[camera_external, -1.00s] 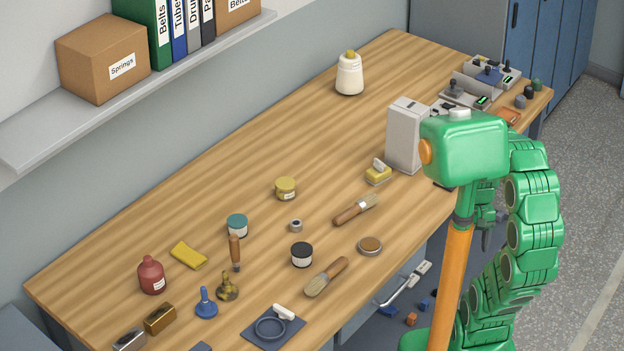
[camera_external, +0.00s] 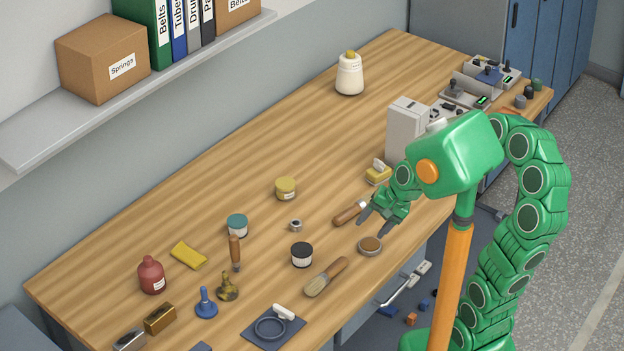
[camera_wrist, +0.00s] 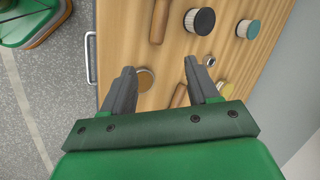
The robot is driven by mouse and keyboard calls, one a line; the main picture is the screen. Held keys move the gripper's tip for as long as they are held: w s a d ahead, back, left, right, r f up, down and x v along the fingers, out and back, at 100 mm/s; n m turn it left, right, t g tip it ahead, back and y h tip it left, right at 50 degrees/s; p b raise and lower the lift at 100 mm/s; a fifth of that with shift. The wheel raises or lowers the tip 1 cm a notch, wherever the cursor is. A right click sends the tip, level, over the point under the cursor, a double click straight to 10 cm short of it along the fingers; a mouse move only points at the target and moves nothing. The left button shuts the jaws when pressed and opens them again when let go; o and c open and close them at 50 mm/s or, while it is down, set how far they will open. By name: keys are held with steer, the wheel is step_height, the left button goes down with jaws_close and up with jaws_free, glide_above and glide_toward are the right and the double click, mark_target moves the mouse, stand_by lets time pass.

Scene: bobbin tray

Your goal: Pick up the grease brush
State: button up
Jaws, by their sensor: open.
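Two wooden-handled brushes lie on the bench; I cannot tell which one is the grease brush. The nearer brush (camera_external: 326,277) has flat tan bristles and lies beside the black-lidded jar. The farther brush (camera_external: 349,213) lies behind my gripper (camera_external: 373,228), which hides its ferrule and bristle end. My gripper is open and empty, pointing down and left above the bench edge, near the round brown tin. In the wrist view, the farther brush's handle (camera_wrist: 180,95) shows between the open fingers (camera_wrist: 159,66), and the nearer brush's handle (camera_wrist: 160,20) is at the top.
The round brown tin (camera_external: 370,246) is just below my fingers. A black-lidded jar (camera_external: 302,255), a small metal nut (camera_external: 295,225) and a yellow jar (camera_external: 285,188) stand to the left. A yellow block (camera_external: 378,174) and a grey box (camera_external: 405,128) are behind.

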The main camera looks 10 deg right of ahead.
steer(key=w+a+m+t+y, duration=0.25)
steer(key=a+m+y, duration=0.4)
steer(key=a, duration=1.45)
steer(key=m+t, duration=0.3)
steer(key=m, duration=1.1)
glide_toward(238, 242)
steer(key=shift+w+x, duration=0.25)
steer(key=shift+x, duration=4.3)
steer(key=shift+w+a+f+n+h, duration=0.2)
steer(key=shift+w+a+f, duration=0.1)
steer(key=shift+a, duration=0.25)
steer(key=shift+w+a+f+n+h, duration=0.15)
steer(key=shift+a+f, duration=0.15)
steer(key=shift+a, duration=0.2)
steer(key=shift+x, duration=0.85)
steer(key=c, duration=1)
steer(key=shift+r, duration=0.1)
steer(key=shift+c, duration=0.2)
